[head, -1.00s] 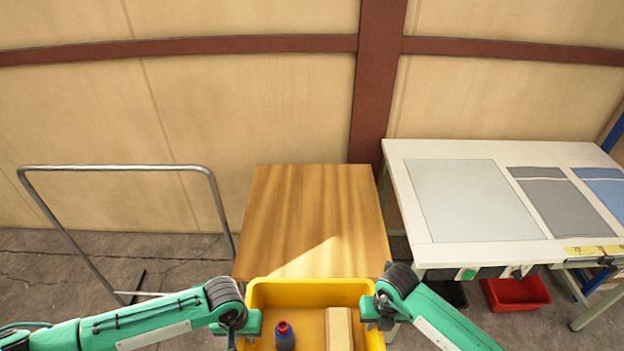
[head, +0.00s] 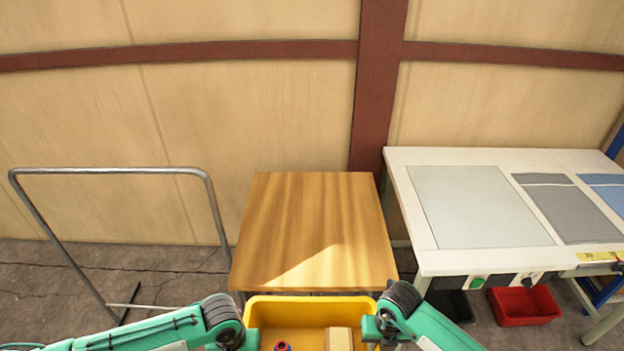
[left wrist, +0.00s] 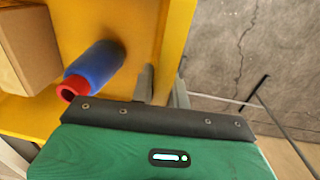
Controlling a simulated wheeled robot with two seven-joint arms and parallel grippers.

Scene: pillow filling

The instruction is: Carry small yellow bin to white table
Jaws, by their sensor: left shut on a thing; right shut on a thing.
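The small yellow bin (head: 312,308) is at the bottom of the head view, held between my two arms. My right gripper (head: 371,328) is shut on the bin's right wall. My left gripper is shut on the left wall; its fingers (left wrist: 160,90) straddle the bin's rim in the left wrist view, beside the blue bottle (left wrist: 97,64). The white table (head: 400,190) stands at the right, with a grey sheet and folded cloths on it.
A bare wooden table (head: 312,225) stands straight ahead, just beyond the bin. A metal rail frame (head: 110,171) stands at the left. A red bin (head: 524,305) is under the white table. A wall with a brown post closes the back.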

